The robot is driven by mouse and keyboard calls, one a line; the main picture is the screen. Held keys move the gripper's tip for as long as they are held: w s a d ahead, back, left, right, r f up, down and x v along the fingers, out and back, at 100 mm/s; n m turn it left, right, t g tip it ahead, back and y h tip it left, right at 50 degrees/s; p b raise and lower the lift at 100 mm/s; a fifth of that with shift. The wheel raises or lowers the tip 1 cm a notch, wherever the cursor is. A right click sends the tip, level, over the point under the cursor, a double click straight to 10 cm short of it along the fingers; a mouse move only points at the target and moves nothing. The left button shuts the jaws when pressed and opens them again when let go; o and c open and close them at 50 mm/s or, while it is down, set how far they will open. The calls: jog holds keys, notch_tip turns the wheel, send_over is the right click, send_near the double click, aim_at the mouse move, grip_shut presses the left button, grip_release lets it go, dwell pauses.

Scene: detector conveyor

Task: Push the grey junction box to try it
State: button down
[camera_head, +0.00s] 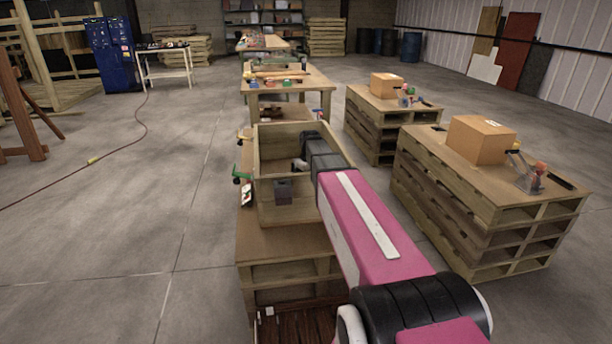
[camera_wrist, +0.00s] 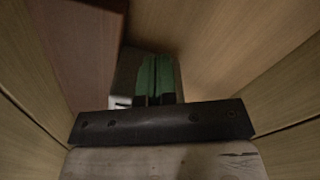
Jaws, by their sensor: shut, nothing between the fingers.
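A small dark grey box (camera_head: 283,191), which looks like the junction box, shows at the near wall of an open wooden crate (camera_head: 265,211). My pink arm reaches over the crate's right side. My gripper (camera_head: 299,165), dark and small in the head view, is down at the crate, behind and a little above the grey box. It is shut with nothing held. I cannot tell whether it touches anything. In the wrist view, wooden walls rise on both sides, with a dark bar (camera_wrist: 160,122) across the front and a green thing (camera_wrist: 155,76) beyond. No grey box can be made out there.
The crate stands on a pallet stack (camera_head: 290,275). Two more pallet stacks on the right carry cardboard boxes (camera_head: 481,139) (camera_head: 386,85). A workbench (camera_head: 290,82) with parts stands behind. The floor at the left is open, with a cable (camera_head: 120,155) across it.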

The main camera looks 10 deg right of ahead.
jog(key=shift+w, duration=0.6)
dwell(1.6)
jog(key=shift+s, duration=0.1)
jog(key=shift+s, duration=1.35)
notch_tip(320, 180, up, 10)
dwell(0.4)
